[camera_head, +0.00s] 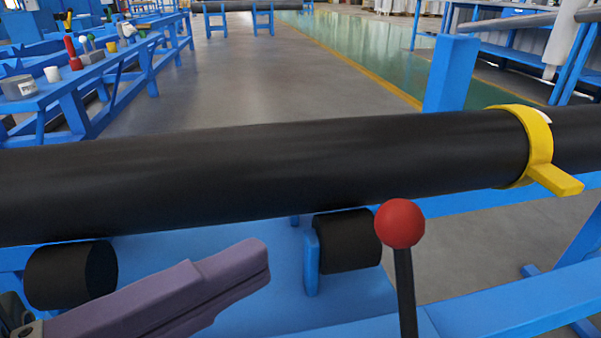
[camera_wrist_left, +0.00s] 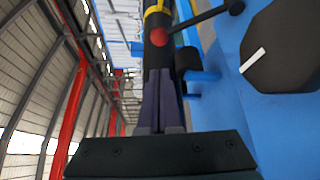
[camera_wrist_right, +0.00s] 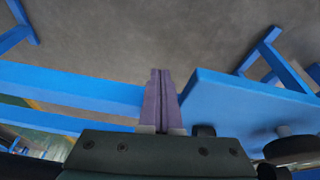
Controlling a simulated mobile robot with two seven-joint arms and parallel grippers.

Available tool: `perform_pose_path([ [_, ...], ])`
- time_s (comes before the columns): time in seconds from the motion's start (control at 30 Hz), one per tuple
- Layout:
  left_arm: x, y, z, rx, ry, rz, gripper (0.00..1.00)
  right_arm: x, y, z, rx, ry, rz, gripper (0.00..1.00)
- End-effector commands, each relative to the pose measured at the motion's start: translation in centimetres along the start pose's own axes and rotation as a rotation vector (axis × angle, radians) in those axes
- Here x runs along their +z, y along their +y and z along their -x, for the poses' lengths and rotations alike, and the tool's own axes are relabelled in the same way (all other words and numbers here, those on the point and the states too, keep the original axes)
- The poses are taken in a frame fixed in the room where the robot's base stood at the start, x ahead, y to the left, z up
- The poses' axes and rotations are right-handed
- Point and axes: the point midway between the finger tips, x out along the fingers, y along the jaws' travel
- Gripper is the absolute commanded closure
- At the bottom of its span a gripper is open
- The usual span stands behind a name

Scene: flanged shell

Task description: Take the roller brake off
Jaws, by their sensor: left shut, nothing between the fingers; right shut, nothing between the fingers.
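The brake lever is a dark rod (camera_head: 405,290) with a red ball knob (camera_head: 400,223), standing nearly upright at the front right of the head view. The knob (camera_wrist_left: 160,37) also shows in the left wrist view, beyond the fingertips. A black pipe (camera_head: 300,172) lies across black rollers (camera_head: 348,242) (camera_head: 72,275). My left gripper (camera_head: 262,262), with purple fingers, is shut and empty, left of the knob and apart from it. Its fingers show closed in the left wrist view (camera_wrist_left: 160,75). My right gripper (camera_wrist_right: 161,75) is shut and empty, seen only in the right wrist view.
A yellow clamp ring (camera_head: 540,150) with a tab sits around the pipe at the right. A blue post (camera_head: 450,75) stands behind the pipe. A blue bench (camera_head: 110,75) with cups and tools is at the far left. Blue beams (camera_wrist_right: 70,85) lie near my right gripper. Open floor lies beyond the pipe.

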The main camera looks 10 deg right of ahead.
Motion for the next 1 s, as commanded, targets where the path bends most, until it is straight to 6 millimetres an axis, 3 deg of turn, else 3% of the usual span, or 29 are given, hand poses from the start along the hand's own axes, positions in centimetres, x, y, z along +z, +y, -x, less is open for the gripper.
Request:
perform_pose_path([
  [0.37, 0.0, 0.1, -0.8, 0.001, 0.001, -0.001, 1.00, 0.0, 0.0, 0.1, 0.000, 0.000, 0.000, 1.00],
  [0.8, 0.0, -0.1, -8.2, 0.001, 0.000, -0.001, 1.00, 0.3, 0.0, -0.8, 0.001, 0.000, 0.001, 1.00],
  [1.0, 0.0, 0.0, -9.8, -0.002, 0.000, -0.001, 1.00, 0.3, 0.0, -1.1, 0.001, 0.000, 0.001, 1.00],
])
